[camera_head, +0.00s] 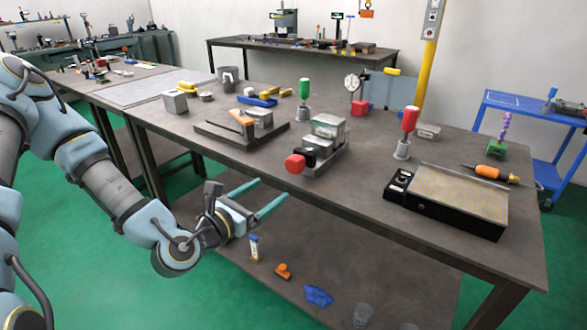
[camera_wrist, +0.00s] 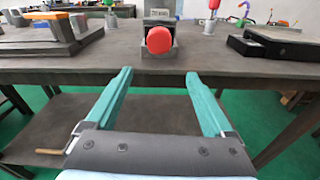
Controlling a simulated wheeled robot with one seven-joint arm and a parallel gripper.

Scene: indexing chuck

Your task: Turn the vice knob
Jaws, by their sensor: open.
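The vice (camera_head: 324,148) is a grey metal block on the workbench near its front edge. Its red knob (camera_head: 295,164) faces the front. In the wrist view the red knob (camera_wrist: 160,39) is straight ahead, beyond and above the fingertips, with the vice (camera_wrist: 160,15) behind it. My gripper (camera_head: 266,194) is in front of the bench, its two teal fingers pointing toward the bench. It also shows in the wrist view (camera_wrist: 158,80), open with nothing between the fingers. The gripper is apart from the knob.
The workbench (camera_head: 240,165) has a front edge close to my fingers. A dark flat plate with blocks (camera_head: 240,132) is left of the vice. A red-handled tool (camera_head: 408,130) and a ribbed black-framed plate (camera_head: 450,198) are to its right. A lower shelf (camera_head: 330,265) holds small items.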

